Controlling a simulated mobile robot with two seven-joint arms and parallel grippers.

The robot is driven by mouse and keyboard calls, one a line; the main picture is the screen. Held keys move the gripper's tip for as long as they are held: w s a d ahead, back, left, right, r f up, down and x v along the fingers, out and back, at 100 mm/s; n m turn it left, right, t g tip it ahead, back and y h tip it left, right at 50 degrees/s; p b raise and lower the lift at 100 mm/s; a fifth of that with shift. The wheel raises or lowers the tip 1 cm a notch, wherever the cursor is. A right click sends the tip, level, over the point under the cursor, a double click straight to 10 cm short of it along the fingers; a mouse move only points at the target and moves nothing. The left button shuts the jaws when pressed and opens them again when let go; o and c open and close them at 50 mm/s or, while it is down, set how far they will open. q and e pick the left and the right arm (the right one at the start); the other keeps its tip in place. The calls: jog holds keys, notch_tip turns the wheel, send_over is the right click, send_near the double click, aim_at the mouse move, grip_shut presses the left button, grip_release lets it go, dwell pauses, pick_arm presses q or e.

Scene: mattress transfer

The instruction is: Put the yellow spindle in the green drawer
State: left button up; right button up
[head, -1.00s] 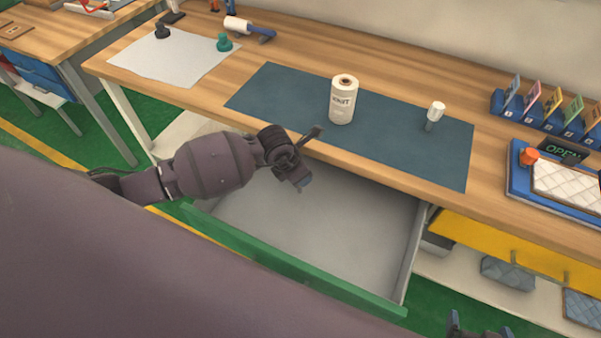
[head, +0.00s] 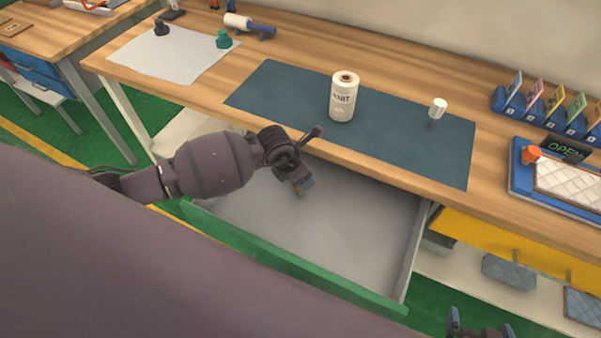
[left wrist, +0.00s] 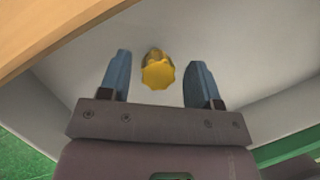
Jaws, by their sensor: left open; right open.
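The yellow spindle (left wrist: 157,70) shows in the left wrist view with its lobed head toward the camera, between the spread blue fingers, with a gap on each side. The pale drawer floor is behind it; I cannot tell whether it touches that floor. The green drawer (head: 300,270) is pulled open below the table edge; its pale inside also shows in the left wrist view (left wrist: 240,60). My left gripper (head: 305,186) is open over the drawer's inside and mostly hides the spindle in the head view. My right gripper (head: 476,331) is partly in view, open, at the bottom right.
A white KNIT spool (head: 343,97) and a white-headed spindle (head: 437,110) stand on the dark mat (head: 280,95). A green spindle (head: 223,39) stands on a grey sheet. A yellow drawer front (head: 510,247) is to the right. The table edge overhangs the open drawer.

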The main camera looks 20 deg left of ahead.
pick_arm(q)
jog(key=shift+r, duration=0.1)
jog(key=shift+r, duration=0.3)
jog(key=p+v, duration=0.1)
jog(key=v, duration=1.1)
jog(key=shift+r, duration=0.25)
